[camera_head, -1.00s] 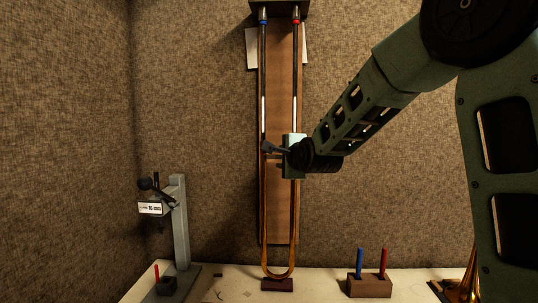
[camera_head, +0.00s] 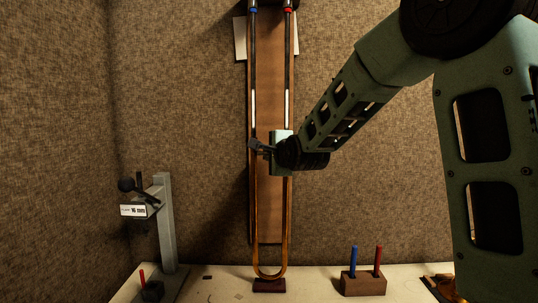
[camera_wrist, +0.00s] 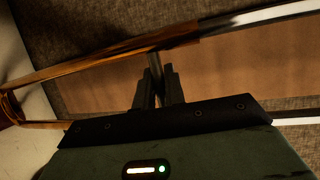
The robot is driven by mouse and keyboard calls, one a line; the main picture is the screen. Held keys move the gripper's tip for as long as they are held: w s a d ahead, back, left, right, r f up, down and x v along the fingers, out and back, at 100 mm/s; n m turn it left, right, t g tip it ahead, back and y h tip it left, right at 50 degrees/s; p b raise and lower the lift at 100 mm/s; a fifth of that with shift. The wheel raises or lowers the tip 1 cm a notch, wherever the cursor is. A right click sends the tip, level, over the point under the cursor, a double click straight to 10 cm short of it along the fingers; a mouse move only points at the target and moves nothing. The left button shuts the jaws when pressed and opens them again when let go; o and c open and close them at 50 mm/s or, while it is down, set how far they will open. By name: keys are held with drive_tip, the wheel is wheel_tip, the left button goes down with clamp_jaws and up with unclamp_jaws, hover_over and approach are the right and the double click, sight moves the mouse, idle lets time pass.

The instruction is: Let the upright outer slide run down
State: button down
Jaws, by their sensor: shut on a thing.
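The brass outer slide (camera_head: 287,225) hangs upright in front of a brown board, its U-shaped bow at the bottom. The bow is right at a dark red block (camera_head: 269,286) on the bench; I cannot tell whether they touch. Above, the inner slide's two tubes (camera_head: 252,60) run up to a blue and a red ring. My gripper (camera_head: 258,146) is at the slide's upper part. In the wrist view, its fingers (camera_wrist: 157,88) are shut on the grey cross brace (camera_wrist: 154,62) between the two tubes. My gripper body hides part of the right tube.
A grey stand with a labelled gauge (camera_head: 140,210) is at the left. A brown holder (camera_head: 363,285) with a blue and a red stick stands right of the slide. A brass part (camera_head: 445,288) lies at the far right, partly behind my arm. The wall is close behind.

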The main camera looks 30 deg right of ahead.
wheel_tip(320, 180, up, 29)
drive_tip(key=p, duration=1.4)
drive_tip(key=shift+f, duration=0.2)
drive_tip(key=c, duration=1.5)
unclamp_jaws()
